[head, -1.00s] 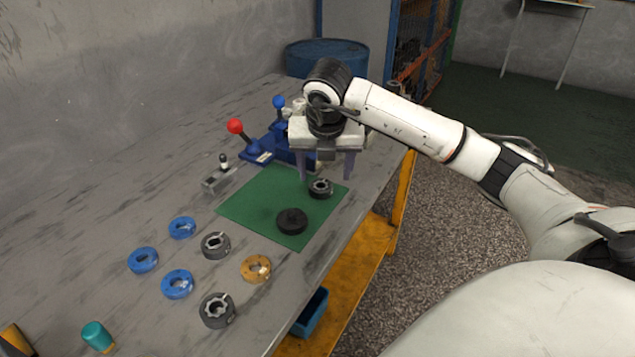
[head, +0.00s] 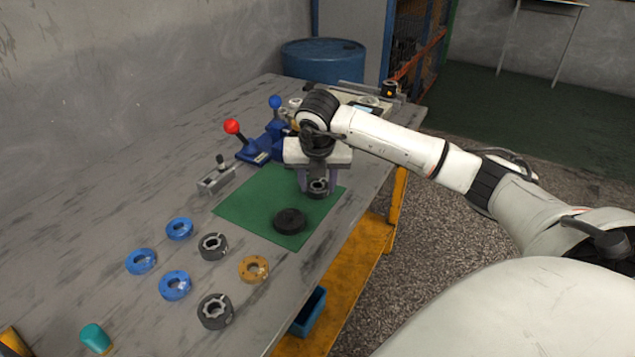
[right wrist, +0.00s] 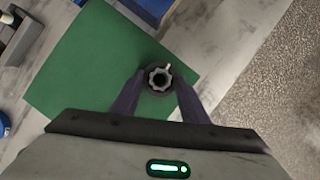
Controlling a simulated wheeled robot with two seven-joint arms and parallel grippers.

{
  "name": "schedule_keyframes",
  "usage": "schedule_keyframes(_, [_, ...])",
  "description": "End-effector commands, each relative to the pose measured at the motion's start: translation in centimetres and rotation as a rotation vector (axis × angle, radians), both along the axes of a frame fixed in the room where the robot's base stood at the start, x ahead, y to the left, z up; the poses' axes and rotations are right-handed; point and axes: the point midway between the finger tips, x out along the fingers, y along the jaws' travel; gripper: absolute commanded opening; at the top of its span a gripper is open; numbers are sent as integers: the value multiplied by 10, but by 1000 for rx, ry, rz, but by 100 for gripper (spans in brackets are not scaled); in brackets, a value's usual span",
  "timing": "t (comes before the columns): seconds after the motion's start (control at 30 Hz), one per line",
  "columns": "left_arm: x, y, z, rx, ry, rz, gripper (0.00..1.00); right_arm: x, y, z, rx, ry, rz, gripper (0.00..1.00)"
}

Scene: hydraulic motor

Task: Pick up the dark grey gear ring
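A dark grey gear ring (head: 318,187) with a toothed hole lies on the green mat (head: 245,205), near the mat's right edge. My right gripper (head: 318,184) is down over it, with one finger on each side. In the right wrist view the gear ring (right wrist: 160,79) sits between the fingertips, which appear to touch its sides. The ring appears to rest on the mat; the fingers partly hide it in the head view. My left gripper is not in view.
A black round part (head: 289,221) lies on the mat nearby. Blue rings (head: 174,285), grey rings (head: 215,311) and a tan ring (head: 254,268) lie at the front left. A blue base with a red-knobbed lever (head: 233,127) stands behind the mat. The table's right edge is close.

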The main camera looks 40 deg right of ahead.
Motion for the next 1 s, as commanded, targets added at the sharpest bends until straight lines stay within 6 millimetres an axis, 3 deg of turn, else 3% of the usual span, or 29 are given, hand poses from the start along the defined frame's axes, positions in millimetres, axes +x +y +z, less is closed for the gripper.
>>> schedule_keyframes(0.03, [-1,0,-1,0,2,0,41,0,0,0,-1,-1,0,20])
schedule_keyframes(0.1, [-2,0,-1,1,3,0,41,0,0,0,-1,-1,0,8])
schedule_keyframes(0.43, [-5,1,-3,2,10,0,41,1,-1,11,-1,-6,-1,8])
schedule_keyframes(0.8, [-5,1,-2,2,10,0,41,1,-1,80,-1,-8,-1,8])
schedule_keyframes(1.0, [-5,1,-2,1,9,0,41,1,0,100,0,-4,0,8])
